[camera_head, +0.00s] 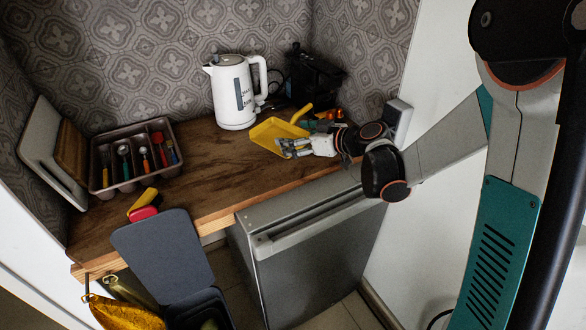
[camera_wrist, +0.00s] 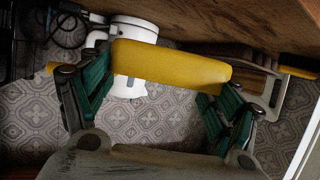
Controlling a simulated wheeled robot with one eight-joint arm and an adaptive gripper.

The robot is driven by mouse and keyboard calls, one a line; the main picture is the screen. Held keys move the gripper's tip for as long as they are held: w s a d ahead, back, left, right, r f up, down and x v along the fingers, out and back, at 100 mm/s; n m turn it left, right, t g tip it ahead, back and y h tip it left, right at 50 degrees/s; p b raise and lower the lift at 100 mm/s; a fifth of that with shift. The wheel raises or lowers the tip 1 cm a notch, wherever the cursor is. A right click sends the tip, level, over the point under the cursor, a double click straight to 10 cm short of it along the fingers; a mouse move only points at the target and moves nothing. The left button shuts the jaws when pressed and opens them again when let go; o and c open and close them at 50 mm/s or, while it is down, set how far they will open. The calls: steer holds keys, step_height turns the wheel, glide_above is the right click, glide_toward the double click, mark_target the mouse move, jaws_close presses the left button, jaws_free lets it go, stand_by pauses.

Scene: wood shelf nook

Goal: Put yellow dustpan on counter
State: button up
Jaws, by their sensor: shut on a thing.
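The yellow dustpan (camera_head: 272,133) shows in the head view over the right part of the wooden counter (camera_head: 205,185), just in front of the white kettle. Its handle (camera_head: 302,112) points up and to the right. My gripper (camera_head: 285,147) is shut on the dustpan at its near side. In the wrist view the dustpan (camera_wrist: 170,65) spans the space between the fingers of my gripper (camera_wrist: 160,85). I cannot tell whether the dustpan touches the counter top.
A white kettle (camera_head: 233,92) stands behind the dustpan, with a dark appliance (camera_head: 312,75) to its right. A utensil tray (camera_head: 133,155) and boards stand at the left. A red and yellow item (camera_head: 144,207) lies by the front edge. The middle of the counter is clear.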

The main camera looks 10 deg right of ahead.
mark_target(296, 170)
step_height(296, 170, down, 9)
steer(key=b, duration=0.3)
steer(key=shift+f, duration=0.15)
steer(key=o, duration=1.1)
steer(key=p+v, duration=0.3)
steer(key=v, duration=0.9)
